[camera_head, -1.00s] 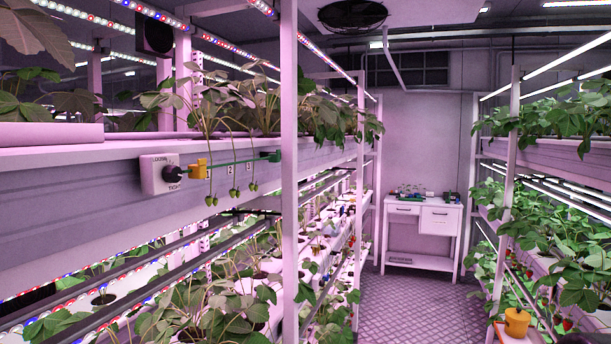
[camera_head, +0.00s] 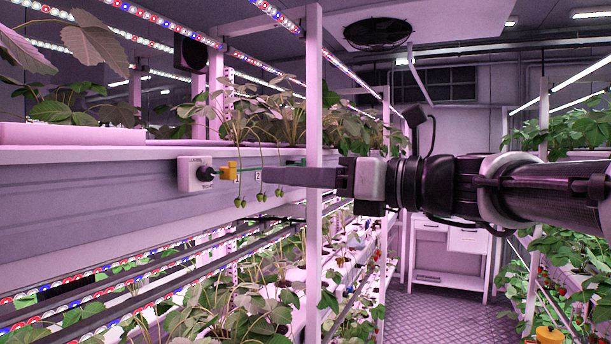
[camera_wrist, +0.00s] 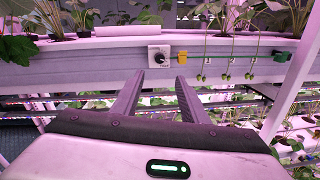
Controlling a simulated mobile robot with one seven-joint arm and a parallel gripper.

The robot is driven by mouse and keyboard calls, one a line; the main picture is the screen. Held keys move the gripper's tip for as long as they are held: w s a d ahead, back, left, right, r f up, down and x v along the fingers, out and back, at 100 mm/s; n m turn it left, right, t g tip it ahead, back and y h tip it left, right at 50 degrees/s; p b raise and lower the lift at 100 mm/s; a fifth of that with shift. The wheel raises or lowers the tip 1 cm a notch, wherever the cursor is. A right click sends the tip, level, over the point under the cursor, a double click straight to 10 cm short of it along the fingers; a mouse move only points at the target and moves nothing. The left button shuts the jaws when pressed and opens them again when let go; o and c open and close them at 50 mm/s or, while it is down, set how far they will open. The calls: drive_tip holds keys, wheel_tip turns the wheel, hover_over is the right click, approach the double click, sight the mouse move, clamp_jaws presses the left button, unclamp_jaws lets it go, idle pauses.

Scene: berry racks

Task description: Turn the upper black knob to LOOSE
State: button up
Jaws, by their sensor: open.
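The black knob (camera_head: 206,174) sits on a white square box (camera_head: 190,174) fixed to the upper rack's front rail. LOOSE seems marked at the box's top and TIGHT at its bottom, though the small print is hard to read. The knob also shows in the wrist view (camera_wrist: 159,58), facing me above and between the fingers. My gripper (camera_wrist: 154,90) is open and empty, its two fingers apart and pointing at the rail below the knob. In the head view my gripper (camera_head: 265,176) reaches in from the right, apart from the knob.
A yellow clip (camera_head: 228,171) sits just right of the knob on a green line with numbered tags and hanging green berries (camera_head: 262,197). Strawberry plants fill the shelves above and below.

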sight(210, 174)
drive_tip(key=p+x, duration=0.1)
drive_tip(key=x, duration=1.4)
drive_tip(key=shift+a+p, duration=0.2)
drive_tip(key=shift+p, duration=0.15)
drive_tip(key=shift+c, duration=0.2)
drive_tip(key=shift+f, duration=0.1)
clamp_jaws()
